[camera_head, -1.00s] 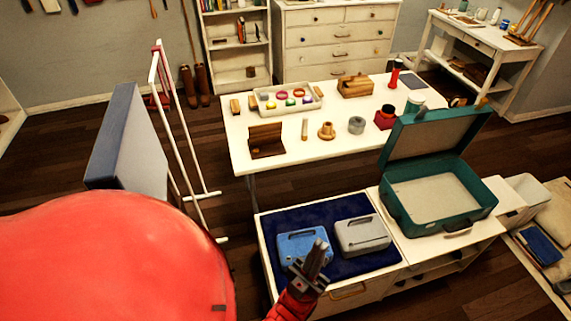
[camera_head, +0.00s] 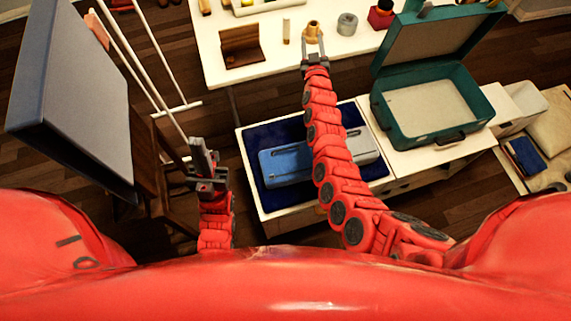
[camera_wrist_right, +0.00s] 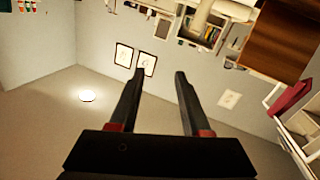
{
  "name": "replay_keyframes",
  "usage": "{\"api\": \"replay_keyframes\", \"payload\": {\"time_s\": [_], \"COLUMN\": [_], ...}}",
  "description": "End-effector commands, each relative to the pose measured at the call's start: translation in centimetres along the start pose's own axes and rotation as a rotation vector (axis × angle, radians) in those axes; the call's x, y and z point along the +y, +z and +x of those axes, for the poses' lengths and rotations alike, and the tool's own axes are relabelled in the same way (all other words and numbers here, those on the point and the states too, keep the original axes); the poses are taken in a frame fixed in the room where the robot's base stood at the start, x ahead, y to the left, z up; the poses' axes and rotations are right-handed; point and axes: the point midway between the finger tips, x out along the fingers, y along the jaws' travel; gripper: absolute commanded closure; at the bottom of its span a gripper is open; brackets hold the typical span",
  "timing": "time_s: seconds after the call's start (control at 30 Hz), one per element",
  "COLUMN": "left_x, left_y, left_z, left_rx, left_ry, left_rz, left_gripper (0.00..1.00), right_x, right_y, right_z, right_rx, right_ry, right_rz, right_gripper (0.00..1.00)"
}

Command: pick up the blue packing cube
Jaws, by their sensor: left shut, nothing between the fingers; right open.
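The blue packing cube (camera_head: 283,163) lies on the dark blue mat (camera_head: 262,135) on top of the low white cabinet. A grey packing cube (camera_head: 362,146) lies to its right. My right arm crosses in front of both and hides part of each. My right gripper (camera_head: 314,45) is beyond the cubes, at the front edge of the white table, open; its two fingers stand apart and empty in the right wrist view (camera_wrist_right: 158,75). My left gripper (camera_head: 202,150) is shut and empty, left of the cabinet and apart from the blue cube.
An open green suitcase (camera_head: 385,122) stands right of the cubes. The white table (camera_head: 213,50) behind holds a brown wooden stand (camera_head: 242,47), a wooden piece (camera_head: 313,28) and a grey ring (camera_head: 347,24). A white rack (camera_head: 150,60) and a large grey-blue panel (camera_head: 85,90) stand at left.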

Motion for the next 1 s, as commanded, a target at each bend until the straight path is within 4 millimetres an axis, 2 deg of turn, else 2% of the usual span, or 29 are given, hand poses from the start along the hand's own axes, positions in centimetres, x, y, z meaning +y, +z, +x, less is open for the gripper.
{"api": "replay_keyframes", "payload": {"time_s": [0.03, 0.1, 0.13, 0.17, 0.2, 0.27, 0.3, 0.37, 0.4, 0.5, 0.6, 0.7, 0.77, 1.0], "left_x": [0.0, 0.0, 0.1, 0.1, 0.1, 0.1, 0.1, 0.1, 0.1, 0.1, 0.1, 0.1, 0.1, 0.1], "left_y": [0.1, 0.1, 0.2, 0.2, 0.2, 0.3, 0.3, 0.3, 0.4, 0.4, 0.4, 0.4, 0.4, 0.3], "left_z": [-0.5, -0.9, -1.0, -1.2, -1.4, -1.6, -1.8, -2.0, -2.1, -2.4, -2.5, -2.4, -2.2, -1.6], "left_rx": [0.0, 0.0, 0.0, 0.0, 0.0, 0.0, 0.0, 0.0, 0.0, 0.0, 0.0, 0.0, 0.0, 0.0], "left_ry": [0.0, 0.0, 0.0, 0.0, 0.0, 0.0, 0.0, 0.0, 0.0, 0.0, 0.0, 0.0, 0.0, 0.0], "left_rz": [0.0, 0.0, 0.0, 0.0, 0.0, 0.0, 0.0, 0.0, 0.0, 0.0, 0.0, 0.0, 0.0, 0.0], "left_gripper": [1.0, 1.0, 1.0, 1.0, 1.0, 1.0, 1.0, 1.0, 1.0, 1.0, 1.0, 1.0, 1.0, 1.0], "right_x": [-3.5, -8.7, -10.9, -12.7, -14.9, -16.8, -17.5, -17.1, -16.4, -13.8, -11.4, -10.2, -10.2, -11.6], "right_y": [-0.3, -0.1, 0.0, 0.2, 0.7, 1.7, 2.6, 4.0, 4.9, 6.5, 7.4, 8.0, 8.7, 14.1], "right_z": [2.0, 2.7, 2.3, 1.6, 0.1, -2.8, -5.1, -8.6, -10.8, -15.3, -18.3, -19.5, -19.9, -20.2], "right_rx": [-0.084, -0.206, -0.255, -0.303, -0.367, -0.458, -0.519, -0.61, -0.67, -0.801, -0.898, -0.944, -0.954, -0.952], "right_ry": [-0.125, -0.326, -0.418, -0.509, -0.633, -0.808, -0.916, -1.059, -1.143, -1.301, -1.397, -1.44, -1.451, -1.456], "right_rz": [-0.052, -0.163, -0.221, -0.288, -0.382, -0.538, -0.644, -0.794, -0.885, -1.066, -1.171, -1.219, -1.226, -1.22], "right_gripper": [0.53, 0.53, 0.53, 0.53, 0.53, 0.53, 0.53, 0.53, 0.53, 0.53, 0.53, 0.53, 0.53, 0.53]}}
